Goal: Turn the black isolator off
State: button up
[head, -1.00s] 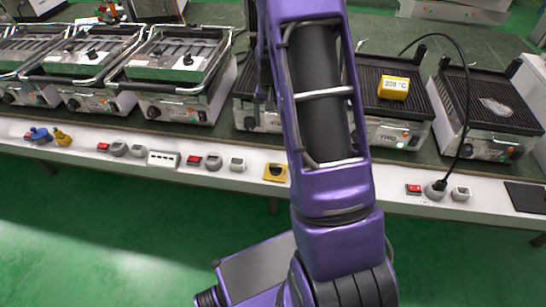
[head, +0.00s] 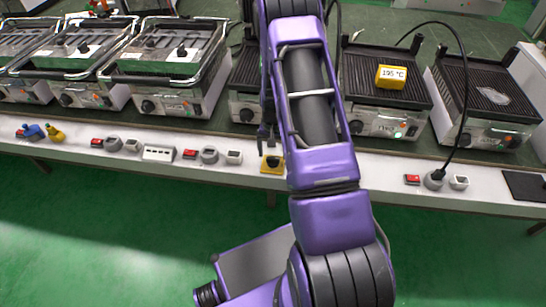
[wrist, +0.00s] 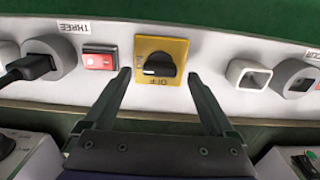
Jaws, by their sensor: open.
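The black isolator is a rotary knob (wrist: 159,63) on a square yellow plate (wrist: 179,48) in the wrist view. Its white mark lies at its left end. The plate reads OFF below the knob; lettering to the left is hard to read. My gripper (wrist: 159,76) is open, with one fingertip on each side of the knob and a gap on both sides. I cannot tell whether the fingers reach its depth. In the head view the yellow plate (head: 272,169) is on the bench front, with my gripper (head: 266,137) just above it; my arm hides part of this area.
In the wrist view, a red switch (wrist: 98,60) and a socket with a black plug (wrist: 46,62) sit left of the plate, and a white square socket (wrist: 248,75) sits right.

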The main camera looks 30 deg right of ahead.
aim_at(273, 160)
jog(key=shift+f, duration=1.2)
jog(key=c, duration=1.4)
